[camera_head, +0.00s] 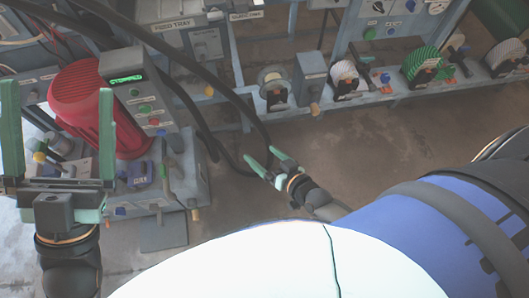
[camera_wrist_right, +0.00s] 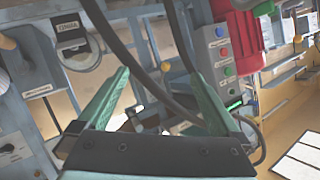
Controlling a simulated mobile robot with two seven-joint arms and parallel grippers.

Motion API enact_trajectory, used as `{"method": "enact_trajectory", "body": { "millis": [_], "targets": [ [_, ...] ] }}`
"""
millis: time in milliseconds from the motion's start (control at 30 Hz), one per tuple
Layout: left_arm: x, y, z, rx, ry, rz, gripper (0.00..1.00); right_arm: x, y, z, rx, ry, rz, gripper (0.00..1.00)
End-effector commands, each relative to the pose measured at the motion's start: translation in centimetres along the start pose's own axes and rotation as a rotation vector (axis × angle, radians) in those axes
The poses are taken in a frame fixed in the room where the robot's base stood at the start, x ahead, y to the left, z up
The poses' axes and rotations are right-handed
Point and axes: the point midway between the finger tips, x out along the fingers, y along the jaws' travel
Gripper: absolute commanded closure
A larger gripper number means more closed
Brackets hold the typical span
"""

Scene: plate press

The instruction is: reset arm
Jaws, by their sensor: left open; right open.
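My left gripper (camera_head: 57,140) is at the left of the head view, with its two green fingers upright and spread wide. It is empty and appears in front of the red motor housing. My right gripper (camera_head: 270,164) is near the middle of the head view, low over the floor, with its fingers apart and nothing between them. In the right wrist view its green fingers (camera_wrist_right: 165,95) are spread, with machinery and dark cables behind them. Whether the cable beside the right gripper touches it, I cannot tell.
A control box (camera_head: 139,95) with a lit green display and coloured buttons stands beside the red motor (camera_head: 75,105). Black cables (camera_head: 190,85) hang across the view. A bench rail (camera_head: 385,98) carries several knobs and switches. Bare floor (camera_head: 390,150) lies in front of it.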

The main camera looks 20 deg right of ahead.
Motion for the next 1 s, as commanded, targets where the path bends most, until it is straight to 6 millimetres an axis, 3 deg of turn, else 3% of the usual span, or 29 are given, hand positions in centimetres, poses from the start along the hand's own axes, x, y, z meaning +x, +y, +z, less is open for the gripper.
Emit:
{"method": "enact_trajectory", "body": {
  "millis": [467,567,667,767,833,900,1000],
  "targets": [
    [0.0,0.0,0.2,-0.002,-0.007,-0.001,0.00,-0.1,-0.1,-0.1,0.000,0.000,0.000,0.00],
    [0.0,-0.2,1.9,-0.019,-0.083,-0.009,0.00,-0.8,-0.6,-0.6,-0.014,-0.018,-0.001,0.00],
    [-0.8,-0.4,6.1,-0.065,-0.271,-0.030,0.00,-2.4,-1.7,-1.7,-0.049,-0.061,0.002,0.00],
    [-4.0,0.0,12.0,-0.139,-0.550,-0.056,0.00,-4.8,-2.8,-3.0,-0.108,-0.128,0.012,0.00],
    [-7.7,0.9,15.8,-0.198,-0.760,-0.073,0.00,-6.5,-3.4,-4.0,-0.154,-0.178,0.025,0.00],
    [-11.9,2.1,18.6,-0.257,-0.955,-0.087,0.00,-8.2,-3.7,-4.7,-0.198,-0.227,0.044,0.00],
    [-17.8,4.1,20.7,-0.333,-1.190,-0.100,0.00,-10.2,-3.8,-5.7,-0.251,-0.285,0.071,0.00]
  ]
}}
